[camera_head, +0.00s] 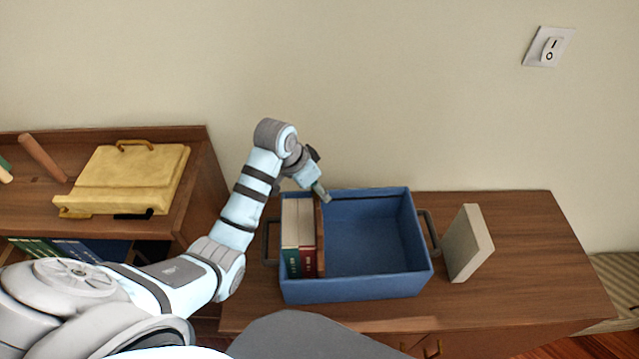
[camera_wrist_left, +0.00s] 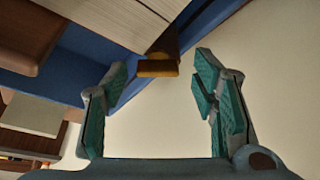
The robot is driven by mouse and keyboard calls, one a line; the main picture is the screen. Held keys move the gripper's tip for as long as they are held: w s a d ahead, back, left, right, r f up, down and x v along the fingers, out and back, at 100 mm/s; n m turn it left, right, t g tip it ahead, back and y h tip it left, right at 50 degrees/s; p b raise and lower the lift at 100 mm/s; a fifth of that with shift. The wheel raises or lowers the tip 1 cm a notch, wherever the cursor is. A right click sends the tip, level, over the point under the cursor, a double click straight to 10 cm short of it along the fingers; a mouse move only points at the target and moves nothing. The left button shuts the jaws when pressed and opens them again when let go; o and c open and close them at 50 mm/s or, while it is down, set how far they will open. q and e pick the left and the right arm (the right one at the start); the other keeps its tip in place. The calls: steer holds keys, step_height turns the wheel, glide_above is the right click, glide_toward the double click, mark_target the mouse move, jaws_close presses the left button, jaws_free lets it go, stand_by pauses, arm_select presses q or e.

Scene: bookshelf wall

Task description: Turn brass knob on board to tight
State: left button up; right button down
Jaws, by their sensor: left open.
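My left gripper (camera_head: 322,193) is above the back rim of the blue box (camera_head: 355,290), near the top of the brown board (camera_head: 320,245) that stands in the box beside the books. In the left wrist view, a small brass-yellow knob (camera_wrist_left: 157,68) shows at the end of the board. The left gripper (camera_wrist_left: 161,85) is open there, one finger on each side of the picture. The knob lies in the gap ahead of the fingers, and they look apart from it. In the head view the knob cannot be made out near the gripper. My right gripper is not in view.
Green and red books (camera_head: 299,235) fill the box's left side; its right side is empty. A grey block (camera_head: 468,243) stands to the right on the wooden cabinet (camera_head: 530,260). A yellow case (camera_head: 130,180) lies on the left shelf. A switch (camera_head: 549,47) is on the wall.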

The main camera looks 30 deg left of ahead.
arm_select(q)
steer(key=shift+c, duration=0.4)
steer(key=shift+s+d, duration=0.1)
steer(key=c, duration=1.1)
steer(key=shift+m, duration=0.4)
steer(key=m+h, duration=0.1)
steer(key=m, duration=0.1)
steer(key=shift+m+g, duration=0.3)
steer(key=shift+m+g+h, duration=0.6)
steer(key=shift+m, duration=1.4)
